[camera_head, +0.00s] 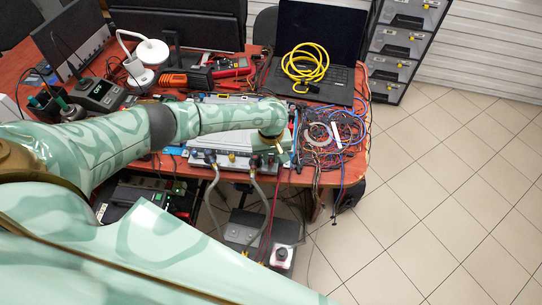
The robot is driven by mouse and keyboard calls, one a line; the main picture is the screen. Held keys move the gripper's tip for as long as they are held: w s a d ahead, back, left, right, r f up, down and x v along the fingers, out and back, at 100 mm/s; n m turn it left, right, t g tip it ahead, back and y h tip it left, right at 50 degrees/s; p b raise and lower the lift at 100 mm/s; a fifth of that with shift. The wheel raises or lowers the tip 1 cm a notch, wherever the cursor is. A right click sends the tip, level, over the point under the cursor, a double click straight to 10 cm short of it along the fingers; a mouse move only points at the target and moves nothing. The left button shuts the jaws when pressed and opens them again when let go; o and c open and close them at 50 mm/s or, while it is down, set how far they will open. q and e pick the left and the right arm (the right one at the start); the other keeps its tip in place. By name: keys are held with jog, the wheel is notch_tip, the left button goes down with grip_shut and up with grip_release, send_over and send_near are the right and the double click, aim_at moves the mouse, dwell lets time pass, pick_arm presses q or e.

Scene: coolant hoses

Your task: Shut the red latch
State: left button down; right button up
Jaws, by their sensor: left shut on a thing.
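A silver-grey flat unit (235,161) lies at the front edge of the red-brown table, with two grey hoses hanging from dark connectors on its front. The left dark connector (210,156) and the right one (255,161) are side by side. My left gripper (281,149) points down at the unit's right front corner, just right of the right connector. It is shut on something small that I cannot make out. I cannot pick out the red latch; the arm and gripper cover part of the unit. My right gripper is out of view.
A laptop (318,40) with a coiled yellow cable (305,64) stands at the back. Tangled thin wires (333,135) lie right of the unit. A white lamp (140,62) and multimeters are at the back left. A grey box (262,232) is below the table. Tiled floor at right is clear.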

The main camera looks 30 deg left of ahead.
pick_arm(q)
jog(key=shift+s+r+p, duration=0.1)
jog(key=shift+r+p, duration=0.1)
jog(key=shift+p, duration=0.45)
jog(key=m+p, duration=0.2)
jog(key=p, duration=0.2)
jog(key=shift+d+r+m+p, duration=0.1)
jog(key=shift+d+m+p, duration=0.05)
jog(key=shift+m+p, duration=0.25)
jog(key=shift+m, duration=0.4)
jog(key=shift+f+m, duration=0.3)
jog(key=shift+m, duration=0.7)
jog(key=m, duration=0.4)
jog(key=shift+m, duration=0.3)
jog(key=shift+r, duration=0.1)
jog(key=c, duration=1.3)
grip_release()
